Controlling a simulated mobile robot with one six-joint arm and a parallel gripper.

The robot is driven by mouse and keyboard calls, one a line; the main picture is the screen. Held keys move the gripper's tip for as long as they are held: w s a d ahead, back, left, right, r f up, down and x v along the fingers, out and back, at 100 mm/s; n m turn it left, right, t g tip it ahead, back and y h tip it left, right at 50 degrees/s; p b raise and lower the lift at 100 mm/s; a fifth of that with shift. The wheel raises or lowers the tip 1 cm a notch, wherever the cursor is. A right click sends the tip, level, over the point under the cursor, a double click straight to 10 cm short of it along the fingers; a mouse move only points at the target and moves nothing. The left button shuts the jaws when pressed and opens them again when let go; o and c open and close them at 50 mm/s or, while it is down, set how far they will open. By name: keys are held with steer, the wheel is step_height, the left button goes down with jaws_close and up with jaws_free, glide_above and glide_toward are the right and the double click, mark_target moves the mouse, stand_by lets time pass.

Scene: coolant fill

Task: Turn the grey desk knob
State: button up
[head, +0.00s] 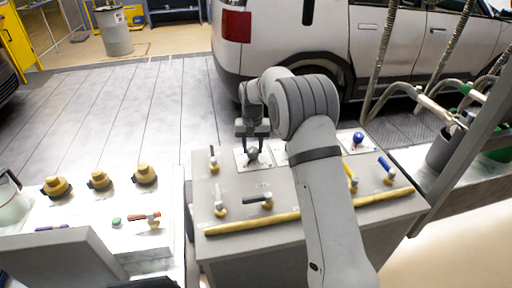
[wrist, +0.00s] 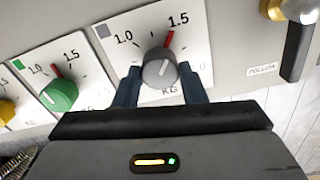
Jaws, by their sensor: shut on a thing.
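The grey knob (wrist: 160,68) sits on a white dial plate with a grey corner square, marked 1.0, 1.5 and KG, in the wrist view. Its red pointer stands nearly upright, leaning slightly right, just left of the 1.5 label. My gripper (wrist: 160,88) is shut on the grey knob, one finger on each side. In the head view my gripper (head: 252,146) points down over the grey knob (head: 252,155) on the desk (head: 285,198). My arm hides part of the desk to the right.
A green knob (wrist: 60,95) on a similar dial and part of a yellow knob (wrist: 6,109) are left in the wrist view. A blue knob (head: 358,138), several levers and a yellow rail (head: 252,224) are on the desk. A white car (head: 290,40) stands behind.

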mark_target(253, 149)
steer(key=shift+w+r, duration=0.2)
steer(key=shift+r, duration=0.1)
steer(key=o, duration=1)
steer(key=shift+s+f, duration=0.1)
steer(key=shift+f, duration=0.1)
step_height(253, 149, up, 8)
steer(key=shift+f+b, duration=0.1)
steer(key=shift+b, duration=0.45)
steer(key=shift+d, duration=0.1)
